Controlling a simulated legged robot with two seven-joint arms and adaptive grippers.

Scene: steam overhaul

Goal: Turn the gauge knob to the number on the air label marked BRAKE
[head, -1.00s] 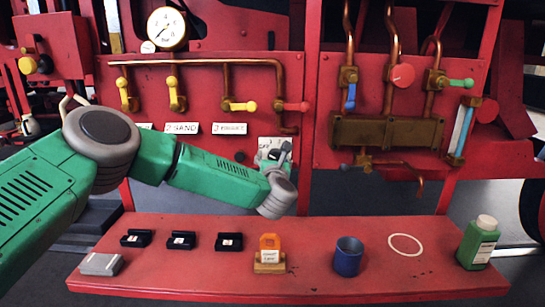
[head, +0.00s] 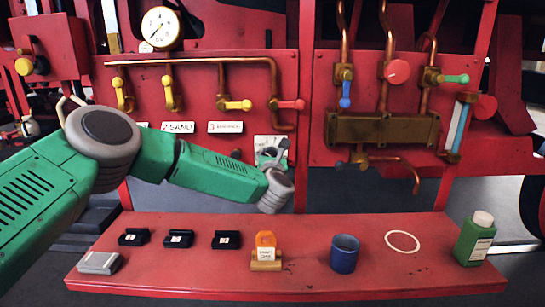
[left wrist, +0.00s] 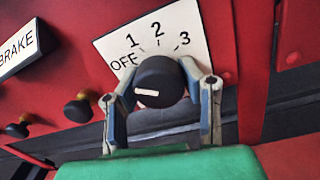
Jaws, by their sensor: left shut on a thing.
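The dark round gauge knob (left wrist: 163,80) sits on a white plate (left wrist: 205,45) marked OFF, 1, 2 and 3. A short white mark shows on the knob's lower left face; I cannot tell which number it points to. My left gripper (left wrist: 162,88) is shut on the knob, one finger on each side. In the head view my left gripper (head: 271,160) hides most of the knob, and the plate (head: 262,142) shows behind it. The BRAKE label (left wrist: 17,48) is cut off in the left wrist view; in the head view the label (head: 226,127) seems to start with 3. My right gripper is not in view.
Several yellow and red valve handles line the copper pipe (head: 200,61) above. A round gauge (head: 162,28) is at top left. The red bench (head: 200,278) below holds black holders, an orange tag on a block, a blue cup (head: 344,255) and a green bottle (head: 475,240).

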